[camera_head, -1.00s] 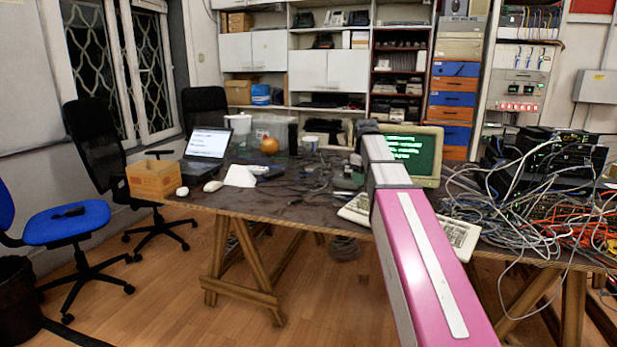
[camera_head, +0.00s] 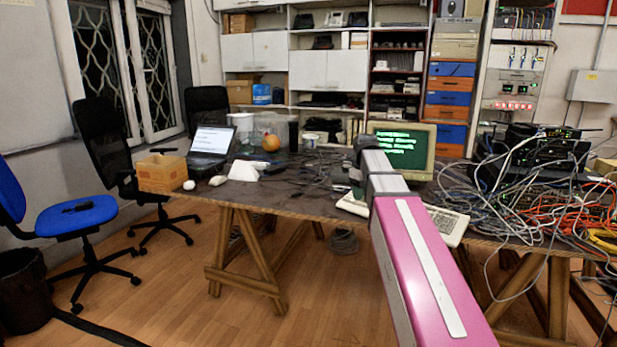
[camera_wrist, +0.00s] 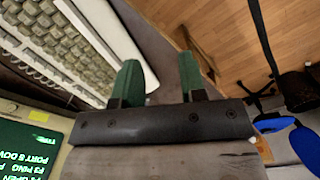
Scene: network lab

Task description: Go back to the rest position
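My gripper (camera_wrist: 160,68) shows in the wrist view with two green fingers standing apart and nothing between them. Beside its left finger is the beige keyboard (camera_wrist: 65,40), and beyond the fingers the wrist view looks past the table edge to the floor. In the head view my pink and grey arm reaches forward over the table (camera_head: 300,203), in front of the CRT monitor (camera_head: 402,150) with green text. The fingers are not clear in the head view.
A laptop (camera_head: 212,141), a cardboard box (camera_head: 162,173) and an orange ball (camera_head: 271,143) stand on the table's left part. Tangled cables (camera_head: 540,190) cover its right part. Wooden trestles (camera_head: 245,262) support it. Office chairs (camera_head: 75,216) stand at the left. Wooden floor in front is clear.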

